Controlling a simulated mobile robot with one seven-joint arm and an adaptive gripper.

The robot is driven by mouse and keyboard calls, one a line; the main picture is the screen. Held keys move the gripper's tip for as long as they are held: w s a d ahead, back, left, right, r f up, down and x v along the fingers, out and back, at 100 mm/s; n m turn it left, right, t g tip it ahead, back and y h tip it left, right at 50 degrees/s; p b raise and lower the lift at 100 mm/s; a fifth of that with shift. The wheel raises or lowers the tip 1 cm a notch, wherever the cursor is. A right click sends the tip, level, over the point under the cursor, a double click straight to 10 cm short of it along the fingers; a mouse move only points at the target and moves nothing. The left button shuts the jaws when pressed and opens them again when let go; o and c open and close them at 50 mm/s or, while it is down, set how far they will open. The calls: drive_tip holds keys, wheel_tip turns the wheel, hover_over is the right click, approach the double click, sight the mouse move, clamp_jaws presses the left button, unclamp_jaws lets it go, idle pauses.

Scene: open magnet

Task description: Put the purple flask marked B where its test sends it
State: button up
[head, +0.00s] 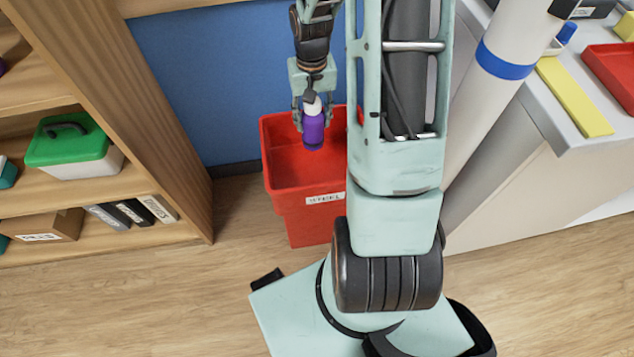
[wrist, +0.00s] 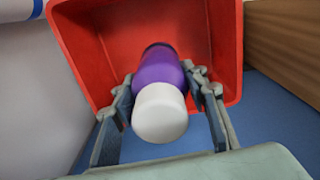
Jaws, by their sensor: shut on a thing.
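A purple flask (head: 313,131) with a white cap hangs upright in my gripper (head: 312,104), above the open top of a red bin (head: 307,214). The bin stands on the floor and carries a label that reads STEEL. In the wrist view the flask (wrist: 161,72) shows cap-first between the two fingers of my gripper (wrist: 160,95), which are shut on it. The red bin (wrist: 78,40) lies beyond the flask there. No letter B can be made out on the flask, and part of the bin is hidden behind my arm in the head view.
A wooden shelf (head: 150,110) stands left of the bin, with a green-lidded box (head: 72,145) and several binders. A counter (head: 545,100) at the right holds a yellow bar (head: 574,97) and a red tray (head: 612,75). Open floor lies in front of the shelf.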

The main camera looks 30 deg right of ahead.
sight(317, 128)
drive_tip(key=f+b, duration=0.1)
drive_tip(key=f, duration=0.1)
drive_tip(key=f+b, duration=0.1)
drive_tip(key=f, duration=0.1)
drive_tip(key=d+f+b, duration=0.1)
drive_tip(key=f, duration=0.1)
drive_tip(key=shift+s, duration=0.1)
wheel_tip(317, 128, down, 10)
drive_tip(key=b, duration=0.3)
drive_tip(key=shift+r, duration=0.1)
drive_tip(key=o, duration=1.5)
drive_tip(key=shift+c, duration=0.2)
wheel_tip(317, 128, up, 12)
drive_tip(key=p, duration=0.3)
drive_tip(key=shift+p, duration=0.3)
